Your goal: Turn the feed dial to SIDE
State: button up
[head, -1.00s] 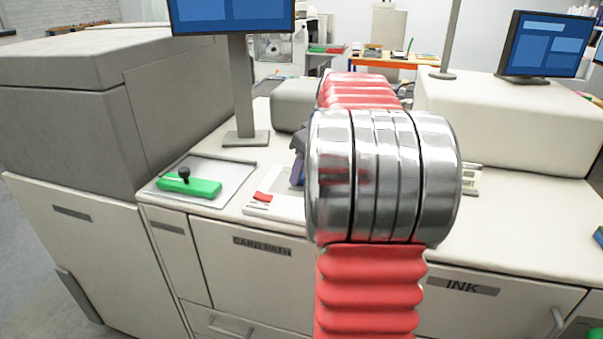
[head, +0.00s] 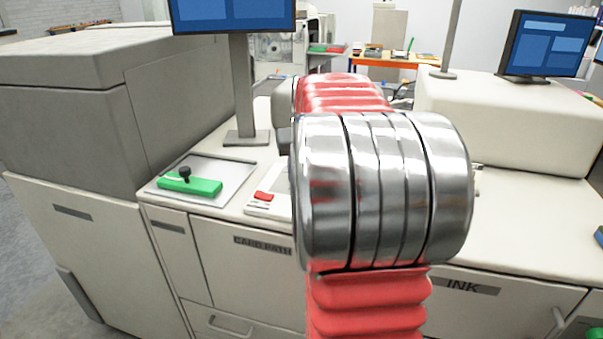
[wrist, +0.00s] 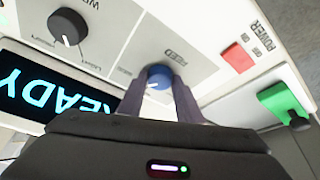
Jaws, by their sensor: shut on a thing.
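In the wrist view the feed dial (wrist: 157,73) is a small blue knob with a white pointer mark, under the printed word FEED on a pale panel. My gripper (wrist: 160,88) has its two grey fingers on either side of the knob, shut on it. The dial's lower part is hidden by the fingers, and I cannot read a SIDE label. In the head view my red and chrome arm hides the dial and the gripper.
Beside the dial are a black knob (wrist: 66,27), a lit READY display (wrist: 50,95) and a red POWER switch (wrist: 236,56). A green block with a black knob (head: 190,185) sits on a grey plate left of the arm. A monitor (head: 232,15) stands behind.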

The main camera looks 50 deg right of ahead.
jog(key=shift+d+m+g+h, duration=0.1)
jog(key=shift+m+g+h, duration=0.3)
jog(key=shift+m, duration=1.1)
jog(key=o, duration=1)
jog(key=shift+o, duration=0.2)
jog(key=shift+a+r, duration=0.25)
jog(key=shift+r, duration=0.25)
jog(key=v, duration=1.2)
jog(key=shift+s+r, duration=0.15)
jog(key=shift+r, duration=0.15)
jog(key=shift+a, duration=0.1)
